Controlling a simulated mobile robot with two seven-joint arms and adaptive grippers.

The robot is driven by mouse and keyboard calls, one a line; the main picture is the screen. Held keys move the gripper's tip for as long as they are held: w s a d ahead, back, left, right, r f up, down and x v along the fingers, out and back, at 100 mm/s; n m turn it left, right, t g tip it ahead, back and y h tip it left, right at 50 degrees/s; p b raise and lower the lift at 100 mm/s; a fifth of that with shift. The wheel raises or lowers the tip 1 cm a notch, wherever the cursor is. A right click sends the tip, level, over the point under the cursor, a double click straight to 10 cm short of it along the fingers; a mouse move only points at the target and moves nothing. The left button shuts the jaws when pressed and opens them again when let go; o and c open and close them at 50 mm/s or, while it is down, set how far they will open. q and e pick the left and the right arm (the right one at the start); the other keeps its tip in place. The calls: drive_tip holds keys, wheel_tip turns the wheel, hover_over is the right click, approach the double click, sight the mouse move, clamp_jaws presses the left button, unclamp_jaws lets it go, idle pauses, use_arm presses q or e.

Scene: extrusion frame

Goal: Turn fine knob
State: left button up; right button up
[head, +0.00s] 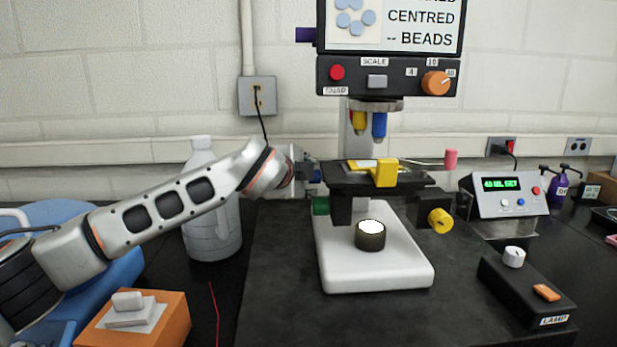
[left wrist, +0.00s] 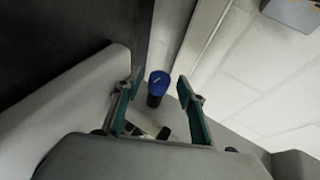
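The microscope (head: 350,140) stands on a white base (head: 375,270). A blue knob (left wrist: 159,78) with a light mark on its face shows in the left wrist view, on a dark stem. My left gripper (left wrist: 160,86) is open, with one teal-padded finger on each side of the knob and a gap on both sides. In the head view my left gripper (head: 309,172) is at the left of the stage (head: 345,180), and a bit of blue shows there. A green knob (head: 320,205) is below it, and a yellow knob (head: 440,220) is at the right. No label names the fine knob. My right gripper is not in view.
A white jug (head: 212,235) stands behind my left arm. An orange box (head: 150,325) is at the front left. A lamp control box (head: 525,290) and a green-display unit (head: 503,195) are at the right. The dark mat (head: 280,310) is clear in front.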

use_arm(q)
drive_tip(key=v, duration=1.2)
